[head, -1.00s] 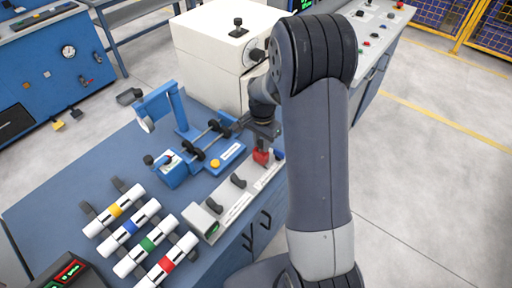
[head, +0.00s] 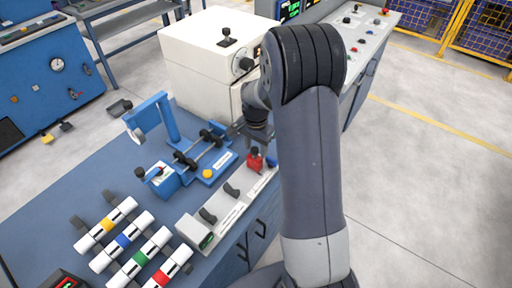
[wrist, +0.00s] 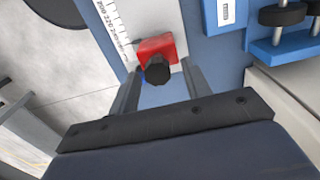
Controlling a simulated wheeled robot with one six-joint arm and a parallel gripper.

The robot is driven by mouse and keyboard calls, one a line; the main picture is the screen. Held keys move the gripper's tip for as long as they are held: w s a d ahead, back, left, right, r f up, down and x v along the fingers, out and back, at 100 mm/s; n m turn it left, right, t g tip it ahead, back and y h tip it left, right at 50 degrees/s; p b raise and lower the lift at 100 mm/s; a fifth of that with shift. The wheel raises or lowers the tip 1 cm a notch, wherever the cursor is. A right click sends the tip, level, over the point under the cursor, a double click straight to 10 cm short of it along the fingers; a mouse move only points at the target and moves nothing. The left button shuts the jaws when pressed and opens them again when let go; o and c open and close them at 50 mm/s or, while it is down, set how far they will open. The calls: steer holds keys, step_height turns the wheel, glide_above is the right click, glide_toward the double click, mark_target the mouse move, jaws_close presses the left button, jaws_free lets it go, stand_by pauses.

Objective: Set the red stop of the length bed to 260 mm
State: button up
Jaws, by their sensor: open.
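The length bed (head: 234,207) is a pale rail along the front right edge of the blue bench. Its red stop (head: 255,164), a red block with a black knob, sits near the far end. In the wrist view the red stop (wrist: 154,46) lies beside the printed scale, and its black knob (wrist: 157,70) points toward the camera. My gripper (wrist: 160,72) is open, with one finger on each side of the knob in that picture; I cannot tell whether they touch it. In the head view my gripper is just above the stop, partly hidden by my arm. The exact scale reading is not legible.
Several white pipes with coloured bands (head: 107,223) lie on dark supports at the front left. A blue clamp fixture (head: 208,165) stands left of the stop. A white machine box (head: 205,75) is behind. The bench's left part (head: 60,190) is bare.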

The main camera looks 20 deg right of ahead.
step_height(320, 180, up, 10)
steer(key=shift+r+b, duration=0.15)
steer(key=shift+b, duration=0.3)
step_height(320, 180, down, 11)
steer(key=shift+s+r+p, duration=0.1)
steer(key=shift+r+p, duration=0.05)
steer(key=shift+p, duration=0.4)
steer(key=shift+s+a, duration=0.6)
steer(key=shift+a, duration=0.3)
steer(key=shift+s+a, duration=0.6)
steer(key=shift+a, duration=0.25)
steer(key=shift+w+d, duration=0.1)
